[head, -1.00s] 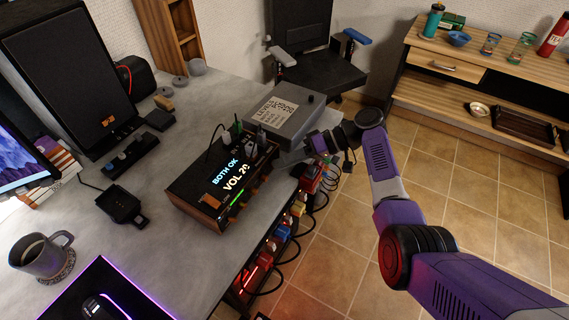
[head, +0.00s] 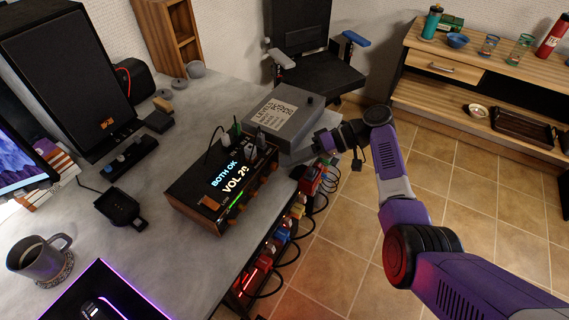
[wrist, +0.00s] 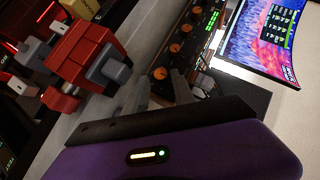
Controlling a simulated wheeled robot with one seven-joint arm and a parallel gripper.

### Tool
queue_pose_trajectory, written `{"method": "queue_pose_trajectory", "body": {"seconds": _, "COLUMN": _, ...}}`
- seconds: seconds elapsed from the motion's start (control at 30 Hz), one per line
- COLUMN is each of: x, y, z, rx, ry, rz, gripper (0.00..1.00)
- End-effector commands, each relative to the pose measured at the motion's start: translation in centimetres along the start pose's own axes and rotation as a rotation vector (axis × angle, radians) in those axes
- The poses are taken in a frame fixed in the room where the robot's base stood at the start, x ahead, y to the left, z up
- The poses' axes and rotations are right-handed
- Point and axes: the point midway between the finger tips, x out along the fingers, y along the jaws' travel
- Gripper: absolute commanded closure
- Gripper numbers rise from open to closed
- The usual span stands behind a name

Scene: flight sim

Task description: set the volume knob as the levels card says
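A wood-sided black amplifier (head: 180,205) stands on the grey desk; its screen reads "BOTH OK" and "VOL 20", the last digit hard to read. Its front carries a row of orange-ringed knobs, partly seen in the head view; in the wrist view several knobs (wrist: 175,48) show clearly. The levels card (head: 279,114) lies on a grey box behind the amplifier; only "LEVELS" is partly legible. My gripper (head: 305,163) is beyond the desk's front edge, right of the amplifier. In the wrist view my gripper (wrist: 162,84) has its fingers apart and empty, short of the knobs.
Cables and plugs (head: 240,135) rise behind the amplifier. A mug (head: 40,257) stands at left. The tiled floor at right is clear.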

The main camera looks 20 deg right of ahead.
Motion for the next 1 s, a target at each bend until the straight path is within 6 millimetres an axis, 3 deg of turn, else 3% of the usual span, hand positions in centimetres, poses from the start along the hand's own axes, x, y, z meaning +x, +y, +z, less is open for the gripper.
{"method": "queue_pose_trajectory", "body": {"seconds": 0.1, "x": -2.2, "y": 0.1, "z": 0.0, "rx": 0.001, "ry": 0.002, "rz": 0.001, "gripper": 0.7}}
{"method": "queue_pose_trajectory", "body": {"seconds": 0.33, "x": -4.8, "y": 0.0, "z": 0.0, "rx": 0.001, "ry": 0.0, "rz": 0.0, "gripper": 0.7}}
{"method": "queue_pose_trajectory", "body": {"seconds": 1.0, "x": -5.2, "y": 0.0, "z": 0.0, "rx": 0.001, "ry": -0.001, "rz": -0.001, "gripper": 0.7}}
